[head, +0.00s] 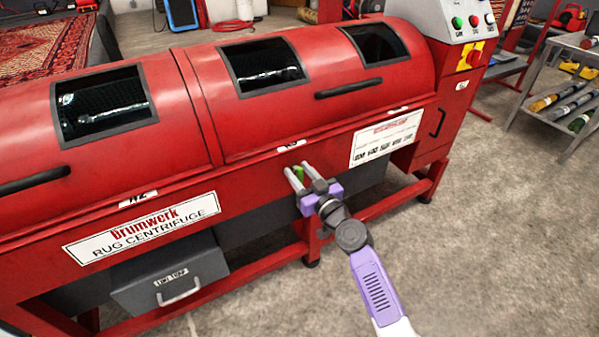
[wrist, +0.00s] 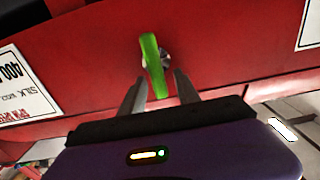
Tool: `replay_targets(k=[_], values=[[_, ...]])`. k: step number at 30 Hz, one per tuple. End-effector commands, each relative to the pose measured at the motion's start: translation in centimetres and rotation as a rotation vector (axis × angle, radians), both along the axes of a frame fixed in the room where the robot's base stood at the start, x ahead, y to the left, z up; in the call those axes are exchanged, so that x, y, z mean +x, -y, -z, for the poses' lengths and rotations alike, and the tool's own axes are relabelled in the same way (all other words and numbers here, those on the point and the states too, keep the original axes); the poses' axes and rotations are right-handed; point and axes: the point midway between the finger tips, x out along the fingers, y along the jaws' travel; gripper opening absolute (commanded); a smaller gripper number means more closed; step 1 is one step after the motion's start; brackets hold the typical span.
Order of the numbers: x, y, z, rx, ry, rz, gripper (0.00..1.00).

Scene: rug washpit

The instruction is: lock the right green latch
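A green latch (head: 299,174) sits on the red front of the rug centrifuge (head: 262,160), below the right-hand lid. In the wrist view the green latch (wrist: 154,66) is a bar standing nearly upright, slightly tilted, on a round metal pivot (wrist: 166,57). My gripper (head: 297,176) is at the latch, with its two grey fingers pointing at the machine. In the wrist view my gripper (wrist: 158,88) is open, with a finger on each side of the latch's near end. I cannot tell whether either finger touches it.
White labels flank the latch: a spec sign (head: 386,139) and the Drumwerk sign (head: 142,228). A black lid handle (head: 348,88) is above. A control box (head: 466,22) stands at the right end. A drawer (head: 170,281) is below left. The floor (head: 480,240) at right is clear.

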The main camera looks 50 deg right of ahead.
Motion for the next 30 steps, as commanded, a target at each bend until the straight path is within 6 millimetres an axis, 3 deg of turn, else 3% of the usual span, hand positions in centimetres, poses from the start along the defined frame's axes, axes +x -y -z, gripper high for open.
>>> replay_targets(k=[6,12,23,30], values=[[0.03,0.02,-0.01,0.0,0.0,0.0,0.38],[0.02,0.02,-0.02,0.0,0.001,0.0,0.0],[-0.02,0.08,0.0,0.021,0.007,0.001,0.0],[-0.1,0.37,0.05,0.126,0.038,0.001,0.0]])
